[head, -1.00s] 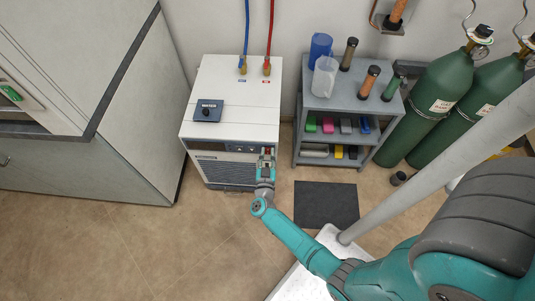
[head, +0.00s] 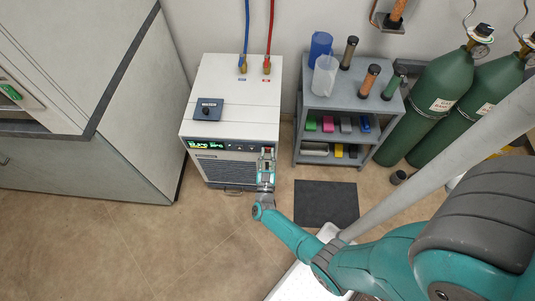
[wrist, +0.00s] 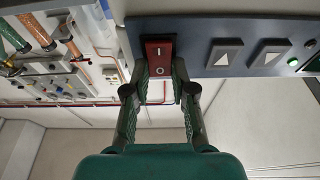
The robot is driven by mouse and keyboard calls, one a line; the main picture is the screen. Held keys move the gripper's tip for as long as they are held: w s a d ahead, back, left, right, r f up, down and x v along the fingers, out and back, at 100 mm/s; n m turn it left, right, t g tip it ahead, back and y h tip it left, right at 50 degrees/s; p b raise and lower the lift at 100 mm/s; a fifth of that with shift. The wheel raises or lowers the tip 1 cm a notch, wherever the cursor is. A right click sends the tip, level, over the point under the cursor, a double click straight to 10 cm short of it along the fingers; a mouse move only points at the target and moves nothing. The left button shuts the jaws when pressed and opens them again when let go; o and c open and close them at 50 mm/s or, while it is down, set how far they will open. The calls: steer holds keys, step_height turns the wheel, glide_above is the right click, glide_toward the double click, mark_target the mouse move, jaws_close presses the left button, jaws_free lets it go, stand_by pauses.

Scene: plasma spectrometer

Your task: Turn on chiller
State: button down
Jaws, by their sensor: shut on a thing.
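The chiller (head: 240,95) is a white box with a dark front control strip and a vented lower front. A display (head: 205,145) on its strip glows green. The red rocker switch (wrist: 159,53) sits at one end of the strip in the wrist view, with its markings visible. My gripper (head: 267,156) is at the right end of the chiller's front in the head view, where it hides the switch. In the wrist view my gripper's fingertips (wrist: 161,82) are on either side of the red switch, shut on it.
Two grey arrow buttons (wrist: 223,53) and a lit green indicator (wrist: 292,61) lie along the strip. A grey shelf cart (head: 345,92) stands right of the chiller, with green gas cylinders (head: 440,90) beyond. A dark mat (head: 326,204) lies on open floor.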

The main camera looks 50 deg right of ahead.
steer(key=c, duration=1)
jaws_free()
steer(key=shift+o, duration=0.2)
steer(key=v, duration=1.2)
